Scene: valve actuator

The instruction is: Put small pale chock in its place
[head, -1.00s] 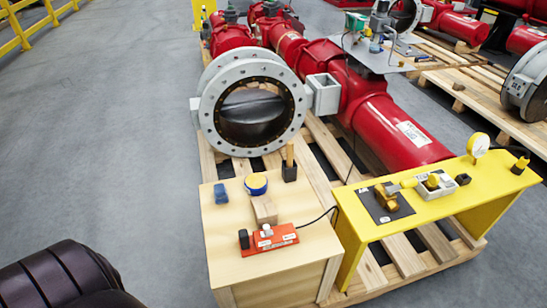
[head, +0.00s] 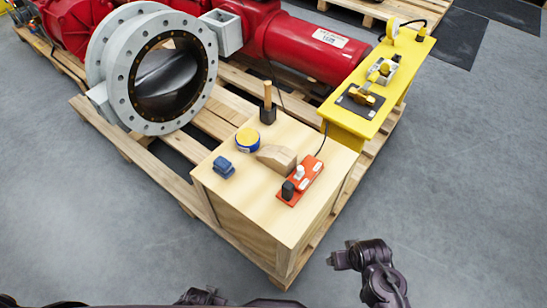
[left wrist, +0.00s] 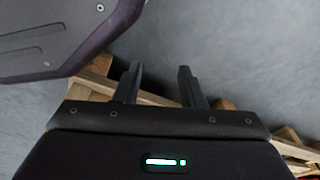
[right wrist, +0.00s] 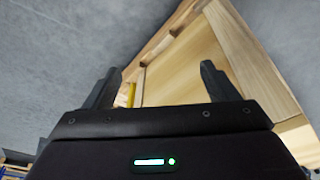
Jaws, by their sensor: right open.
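The small pale chock (head: 277,158) is a tan wooden block with a sloped top. It lies on the light wooden box (head: 262,220), between the blue-and-yellow tin and the red device. Which spot is its place I cannot tell. My right gripper (right wrist: 158,85) is open and empty in the right wrist view, with the side of a wooden box beyond it. In the head view my right arm is in front of the box, away from the chock. My left gripper (left wrist: 160,85) has its fingers apart and empty, over pallet boards and floor.
Around the chock on the box are a blue block (head: 223,167), the tin (head: 247,140), a wood-handled tool in a black holder (head: 267,108) and a red device (head: 301,182) with a cable. A yellow bench (head: 385,90) and a flanged valve (head: 165,75) stand behind. Floor at right is clear.

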